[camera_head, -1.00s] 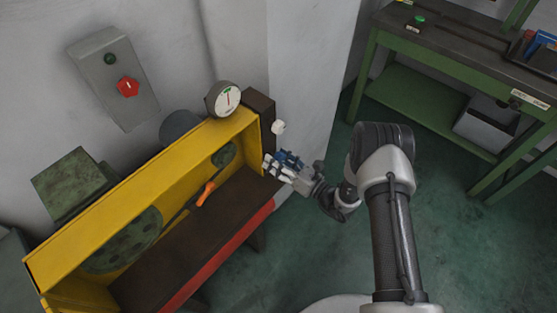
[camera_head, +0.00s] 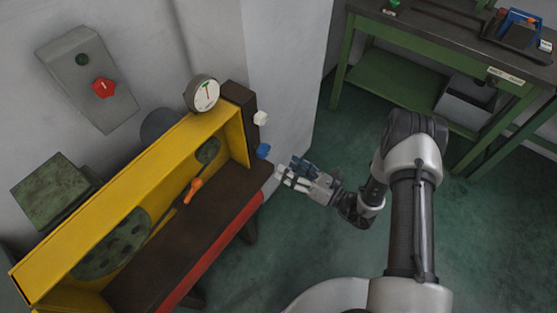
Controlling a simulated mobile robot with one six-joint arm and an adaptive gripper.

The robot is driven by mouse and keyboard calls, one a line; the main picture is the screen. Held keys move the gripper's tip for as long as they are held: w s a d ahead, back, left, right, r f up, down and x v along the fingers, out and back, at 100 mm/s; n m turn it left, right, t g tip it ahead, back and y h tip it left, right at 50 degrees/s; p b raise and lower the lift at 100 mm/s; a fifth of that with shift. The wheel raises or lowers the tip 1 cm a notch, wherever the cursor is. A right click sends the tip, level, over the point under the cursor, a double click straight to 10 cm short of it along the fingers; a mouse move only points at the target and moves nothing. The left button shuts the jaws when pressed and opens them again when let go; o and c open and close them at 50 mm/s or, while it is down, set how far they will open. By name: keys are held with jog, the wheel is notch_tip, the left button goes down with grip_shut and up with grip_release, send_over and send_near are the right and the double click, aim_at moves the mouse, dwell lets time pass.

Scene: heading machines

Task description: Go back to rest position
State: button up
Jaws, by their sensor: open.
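My gripper (camera_head: 284,174) is open and empty in the head view, just right of the yellow machine's (camera_head: 120,212) right end. It is held over the green floor, with its fingers pointing left toward the machine. A small gap shows between the fingertips and a blue knob (camera_head: 263,151) on the machine's dark end block (camera_head: 243,112). A white knob (camera_head: 260,118) sits above the blue one on the same block.
The machine carries a round gauge (camera_head: 204,93) and an orange handle (camera_head: 193,189). A grey wall box with a red switch (camera_head: 103,88) hangs at left. A green workbench (camera_head: 430,80) stands at back right. Open green floor (camera_head: 290,235) lies between.

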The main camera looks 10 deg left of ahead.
jog(key=shift+s+d, duration=0.25)
jog(key=shift+d, duration=0.3)
jog(key=s+a+r+n+g+h, duration=0.1)
jog(key=s+r+n+g, duration=0.2)
jog(key=r+n+g, duration=0.45)
jog(key=s+a+r+n+g, duration=0.1)
jog(key=s+r+n+g, duration=0.2)
jog(key=r, duration=0.8)
jog(key=s+d+r+n+h, duration=0.5)
jog(key=s+r+n, duration=0.2)
jog(key=s+n, duration=0.15)
jog(key=s+d+r+n+t+h, duration=0.3)
jog(key=s+d+n+t+h, duration=0.1)
jog(key=d, duration=0.5)
jog(key=s+d+r+n+t+h, duration=0.4)
jog(key=d+n+h, duration=0.1)
jog(key=d, duration=0.3)
jog(key=shift+d+r+h, duration=0.3)
jog(key=shift+d+h, duration=0.05)
jog(key=shift+h, duration=0.45)
